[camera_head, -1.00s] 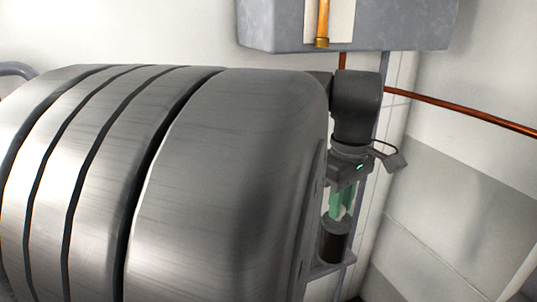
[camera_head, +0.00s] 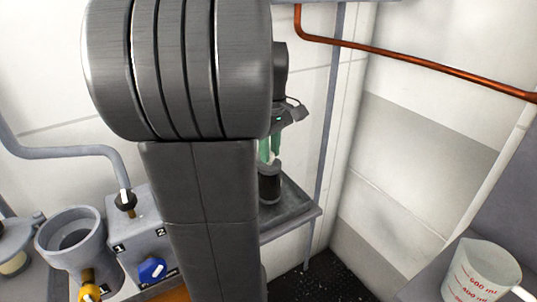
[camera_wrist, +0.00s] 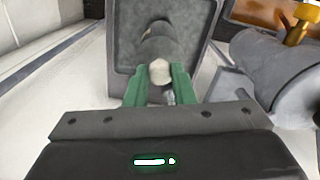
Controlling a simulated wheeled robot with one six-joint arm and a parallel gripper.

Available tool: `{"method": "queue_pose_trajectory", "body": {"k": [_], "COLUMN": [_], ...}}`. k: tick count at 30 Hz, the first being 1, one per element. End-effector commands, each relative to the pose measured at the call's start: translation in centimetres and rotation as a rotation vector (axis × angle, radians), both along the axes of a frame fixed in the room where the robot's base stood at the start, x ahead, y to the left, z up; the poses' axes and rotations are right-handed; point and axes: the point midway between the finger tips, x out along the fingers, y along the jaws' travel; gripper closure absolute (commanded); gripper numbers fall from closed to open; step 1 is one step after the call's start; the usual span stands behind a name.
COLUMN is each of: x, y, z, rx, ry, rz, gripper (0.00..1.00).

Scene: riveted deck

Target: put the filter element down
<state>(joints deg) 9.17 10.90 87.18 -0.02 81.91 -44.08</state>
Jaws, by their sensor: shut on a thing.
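The filter element, a dark cylinder with a pale tip, hangs upright below my gripper (camera_head: 269,150) in the head view (camera_head: 270,186). In the wrist view its dark body (camera_wrist: 168,42) runs away from the green fingers, with the pale tip between them. My gripper is shut on this tip, and the fingers also show in the wrist view (camera_wrist: 158,88). The element is over a grey rimmed tray (camera_head: 297,222), which also shows in the wrist view (camera_wrist: 125,35). I cannot tell whether its lower end touches the tray. My own arm hides the tray's left part.
A block with ports marked 1 and 2 and a blue knob (camera_head: 152,270) stands lower left, beside a grey open cup (camera_head: 72,240). A measuring jug (camera_head: 482,272) is lower right. A copper pipe (camera_head: 420,66) crosses the wall. A post (camera_head: 325,120) rises by the tray.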

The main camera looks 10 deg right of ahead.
Motion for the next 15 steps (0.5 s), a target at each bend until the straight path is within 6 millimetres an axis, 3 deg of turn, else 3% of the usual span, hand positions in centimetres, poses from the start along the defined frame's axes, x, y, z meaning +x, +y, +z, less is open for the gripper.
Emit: {"method": "queue_pose_trajectory", "body": {"k": [3, 14, 15], "x": [0.2, 0.3, 0.3], "y": [0.1, 0.1, 0.1], "z": [-1.6, -2.0, -2.1], "rx": [0.000, 0.000, 0.000], "ry": [0.001, 0.000, 0.000], "rz": [0.001, 0.000, 0.000], "gripper": [1.00, 1.00, 0.76]}}
